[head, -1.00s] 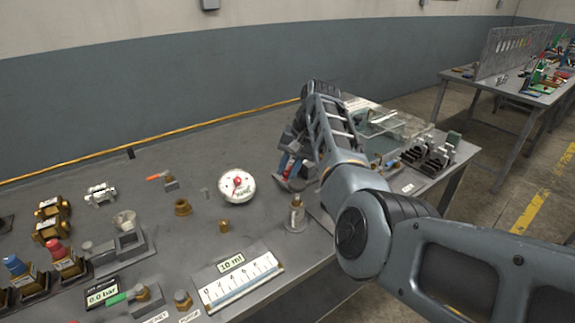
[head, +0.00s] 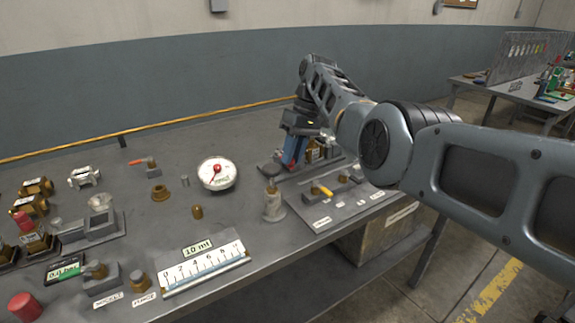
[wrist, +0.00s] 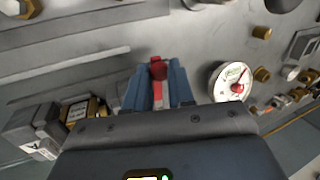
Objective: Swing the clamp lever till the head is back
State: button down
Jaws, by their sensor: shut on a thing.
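My gripper (head: 292,158) is at the far right part of the bench, pointing down, with its blue fingers beside a grey base (head: 268,168). In the wrist view my gripper (wrist: 159,88) has its two blue fingers closed around the red clamp lever (wrist: 157,72), whose rounded red end shows between the fingertips. The rest of the clamp, including its head, is hidden behind my gripper and its housing, so I cannot tell how far back the head stands.
A white dial gauge (head: 216,173) stands left of my gripper. A brass-and-black block (wrist: 84,110) is close by in the wrist view. Bare bench lies behind the gauge.

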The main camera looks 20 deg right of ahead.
jog(key=shift+w+d+n+b, duration=0.1)
jog(key=shift+d+n+b, duration=0.25)
jog(key=shift+b, duration=0.2)
jog(key=c, duration=1)
grip_release()
jog(key=shift+o, duration=0.2)
